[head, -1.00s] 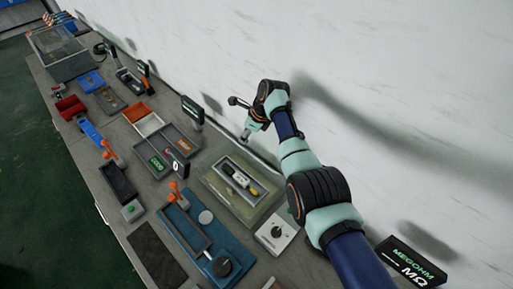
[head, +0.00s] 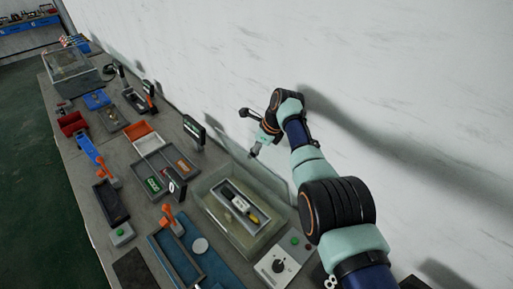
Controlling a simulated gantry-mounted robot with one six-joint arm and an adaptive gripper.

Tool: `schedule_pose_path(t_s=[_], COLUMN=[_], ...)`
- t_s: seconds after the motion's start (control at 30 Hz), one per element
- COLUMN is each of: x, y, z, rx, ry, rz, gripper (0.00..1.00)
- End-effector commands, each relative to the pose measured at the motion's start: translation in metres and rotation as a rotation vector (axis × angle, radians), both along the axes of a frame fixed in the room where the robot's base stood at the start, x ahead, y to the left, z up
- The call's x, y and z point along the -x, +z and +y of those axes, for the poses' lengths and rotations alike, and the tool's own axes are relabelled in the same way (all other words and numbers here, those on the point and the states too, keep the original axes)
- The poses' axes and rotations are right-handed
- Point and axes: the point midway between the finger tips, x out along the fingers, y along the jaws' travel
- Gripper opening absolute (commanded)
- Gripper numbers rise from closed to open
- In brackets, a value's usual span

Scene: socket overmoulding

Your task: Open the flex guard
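A clear-walled box (head: 209,191) stands on the bench right of centre. A dark tray with a white and yellow part (head: 241,205) shows inside it. A second clear-covered box (head: 75,80) stands at the far left end of the bench. I cannot tell from any label which of the two is the flex guard. My gripper (head: 253,154) hangs in the air near the wall, above and behind the nearer box and apart from it. Its fingers are too small to tell whether they are open or shut; nothing is visible in them.
A grey control box with a dial (head: 278,266) stands right of the nearer box. A blue fixture with an orange clamp (head: 173,222) stands left of it. Display posts (head: 194,131) rise behind grey trays (head: 164,179). The white wall runs close behind my arm.

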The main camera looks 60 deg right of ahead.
Motion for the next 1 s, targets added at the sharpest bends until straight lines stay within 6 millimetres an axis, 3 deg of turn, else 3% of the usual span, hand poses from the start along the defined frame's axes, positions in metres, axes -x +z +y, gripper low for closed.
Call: schedule_pose_path(t_s=[0.03,0.43,0.53,0.8,1.0], x=[0.006,0.01,0.014,0.035,0.042], y=[-0.016,-0.004,0.011,0.082,0.105], z=[0.002,0.0,-0.001,-0.004,-0.005], rx=[-0.011,-0.011,-0.008,-0.005,-0.008], ry=[-0.001,-0.002,-0.001,0.0,0.004], rz=[0.022,0.02,0.015,0.006,0.004], gripper=[0.58,0.58,0.58,0.58,0.58])
